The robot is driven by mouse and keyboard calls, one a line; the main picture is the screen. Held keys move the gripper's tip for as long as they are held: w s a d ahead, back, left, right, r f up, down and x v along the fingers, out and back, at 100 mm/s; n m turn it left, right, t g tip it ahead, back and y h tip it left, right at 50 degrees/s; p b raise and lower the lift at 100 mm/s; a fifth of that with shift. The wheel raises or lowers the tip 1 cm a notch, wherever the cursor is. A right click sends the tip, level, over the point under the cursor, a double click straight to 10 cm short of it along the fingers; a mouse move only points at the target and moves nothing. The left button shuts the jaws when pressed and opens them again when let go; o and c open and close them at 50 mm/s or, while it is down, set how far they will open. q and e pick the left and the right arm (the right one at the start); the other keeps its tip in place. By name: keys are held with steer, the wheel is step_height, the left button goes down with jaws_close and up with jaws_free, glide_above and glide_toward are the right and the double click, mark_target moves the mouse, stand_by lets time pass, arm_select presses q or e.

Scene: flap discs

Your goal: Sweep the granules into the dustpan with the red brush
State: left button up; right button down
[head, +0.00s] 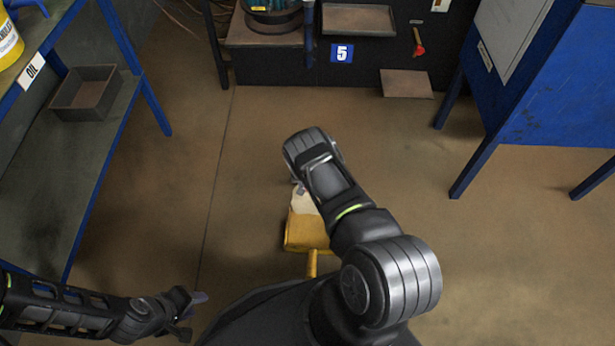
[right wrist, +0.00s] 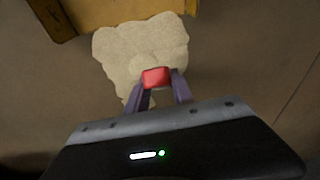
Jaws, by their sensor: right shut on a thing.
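The yellow dustpan (head: 305,232) lies on the floor in front of me, its handle towards me; its edge shows at the top of the right wrist view (right wrist: 125,10). The pale granules (right wrist: 125,50) form a patch on the floor beside the dustpan; my right arm hides part of them in the head view (head: 302,202). My right gripper (right wrist: 157,85) is shut on the red brush (right wrist: 156,77), of which only a small red block shows, over the granules. The bristles are hidden. My left gripper (head: 193,312) is low at the left, away from the dustpan; its finger gap is unclear.
A blue-framed shelf (head: 118,115) with a metal tray (head: 86,92) stands at the left. A blue cabinet (head: 560,110) on legs stands at the right. A workbench (head: 265,38) and a dark panel with a red-handled tool (head: 419,46) are at the back.

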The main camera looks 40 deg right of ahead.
steer(key=shift+s+f, duration=0.1)
steer(key=shift+s, duration=0.05)
steer(key=shift+a, duration=0.1)
steer(key=shift+s+a+r+p, duration=0.35)
steer(key=shift+s+a+p, duration=0.3)
steer(key=shift+p, duration=0.35)
steer(key=shift+s+a, duration=0.1)
steer(key=shift+s, duration=0.15)
steer(key=shift+f, duration=0.2)
steer(key=shift+s+a+f+p, duration=0.1)
steer(key=shift+s+a+p, duration=0.7)
steer(key=shift+s, duration=0.2)
